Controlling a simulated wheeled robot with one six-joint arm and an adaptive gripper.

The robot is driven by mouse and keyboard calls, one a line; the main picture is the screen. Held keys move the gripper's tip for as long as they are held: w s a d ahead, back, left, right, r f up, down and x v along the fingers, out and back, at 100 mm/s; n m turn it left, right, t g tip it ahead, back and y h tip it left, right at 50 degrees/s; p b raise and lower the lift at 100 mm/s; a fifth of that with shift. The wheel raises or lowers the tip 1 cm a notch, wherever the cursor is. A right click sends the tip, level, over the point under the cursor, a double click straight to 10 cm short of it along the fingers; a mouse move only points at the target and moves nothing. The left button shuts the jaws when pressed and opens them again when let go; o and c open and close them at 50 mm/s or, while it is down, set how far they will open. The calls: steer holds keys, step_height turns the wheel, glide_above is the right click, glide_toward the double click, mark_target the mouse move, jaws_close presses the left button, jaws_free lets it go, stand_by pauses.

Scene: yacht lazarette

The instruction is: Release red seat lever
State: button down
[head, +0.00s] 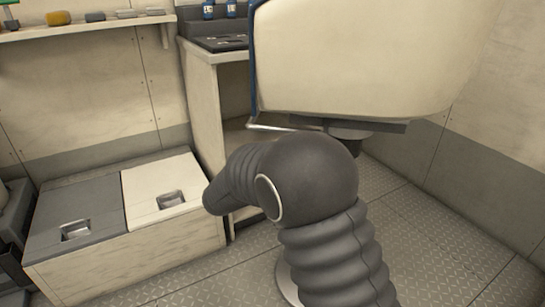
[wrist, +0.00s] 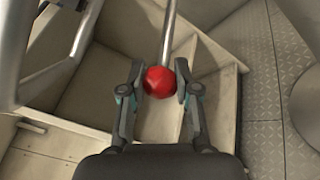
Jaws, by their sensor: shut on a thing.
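The red ball knob of the seat lever (wrist: 159,82) sits between the two fingers of my gripper (wrist: 160,92) in the wrist view. The fingers are shut on it from both sides. The lever's grey metal rod (wrist: 169,32) runs from the knob up to the top of the wrist view. In the head view the bent metal rod (head: 262,127) comes out from under the cream seat (head: 360,58), while my arm hides the gripper and the red knob.
A cabinet (head: 206,130) with a dark top stands behind the seat. A low locker with a grey lid (head: 75,205) and a cream lid (head: 150,190) is at the left. A shelf (head: 85,29) hangs on the wall. Tread-plate floor (head: 430,235) is clear at the right.

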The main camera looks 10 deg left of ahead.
steer(key=shift+s+d+f, duration=0.1)
steer(key=c, duration=0.8)
jaws_free()
steer(key=v, duration=1.2)
